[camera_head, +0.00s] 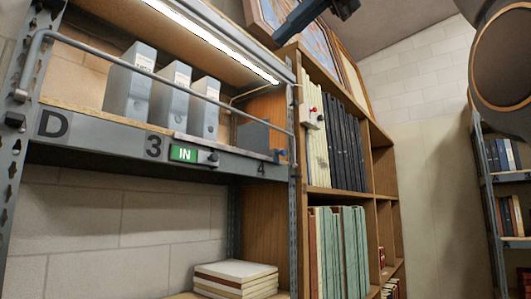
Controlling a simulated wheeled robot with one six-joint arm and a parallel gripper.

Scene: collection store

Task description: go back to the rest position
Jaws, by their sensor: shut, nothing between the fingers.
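What looks like my gripper (284,33) shows at the top edge, a dark bar pointing down and to the left, with the part behind it cut off by the frame. It is shut, and I see nothing held in it. It appears in front of the top of the wooden bookcase (289,52); I cannot tell the distance between them. A large grey rounded link of my arm (503,62) fills the top right corner.
A metal shelf (95,150) marked D, 3 and 4, with a rail and a green IN sign (183,153), bears grey file boxes (140,90). Stacked books (235,278) lie below. Another rack (490,200) stands at right; bare wall (435,190) shows between.

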